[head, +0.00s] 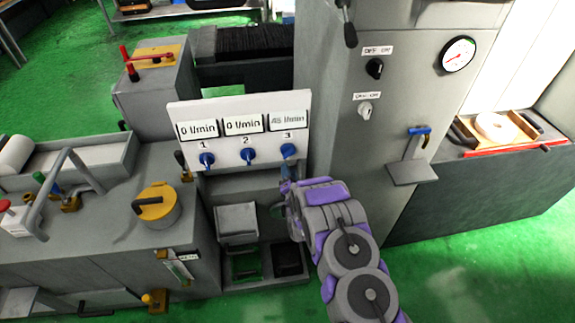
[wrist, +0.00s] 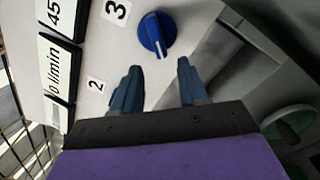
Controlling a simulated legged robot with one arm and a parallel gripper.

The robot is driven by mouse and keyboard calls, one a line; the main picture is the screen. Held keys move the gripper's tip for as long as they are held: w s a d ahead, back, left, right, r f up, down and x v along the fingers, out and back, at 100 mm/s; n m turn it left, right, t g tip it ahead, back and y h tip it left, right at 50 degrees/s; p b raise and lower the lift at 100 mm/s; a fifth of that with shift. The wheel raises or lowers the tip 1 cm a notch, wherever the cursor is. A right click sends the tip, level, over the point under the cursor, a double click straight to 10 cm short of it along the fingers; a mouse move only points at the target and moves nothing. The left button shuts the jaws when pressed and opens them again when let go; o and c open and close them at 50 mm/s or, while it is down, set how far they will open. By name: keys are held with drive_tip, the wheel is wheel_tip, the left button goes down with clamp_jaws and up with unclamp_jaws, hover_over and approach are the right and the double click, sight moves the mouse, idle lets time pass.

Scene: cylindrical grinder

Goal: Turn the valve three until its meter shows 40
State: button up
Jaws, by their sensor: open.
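The blue knob of valve three (head: 288,151) is on the white panel under the label 3. Its meter (head: 289,121) seems to read 45 l/min, though the digits are small. In the wrist view the same knob (wrist: 153,36) has a white pointer line and stands just beyond my fingertips. My gripper (wrist: 158,75) is open and empty, its two blue fingers apart and not touching the knob. In the head view my gripper (head: 287,180) is just below valve three, partly hidden by my own arm.
Valve one (head: 207,160) and valve two (head: 248,155) sit to the left on the same panel (head: 240,104), their meters reading 0 l/min. A grey machine column (head: 340,110) with switches stands to the right. An open grey box (head: 236,222) is below the panel.

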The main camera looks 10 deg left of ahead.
drive_tip(key=p+v, duration=0.1)
drive_tip(key=v, duration=1)
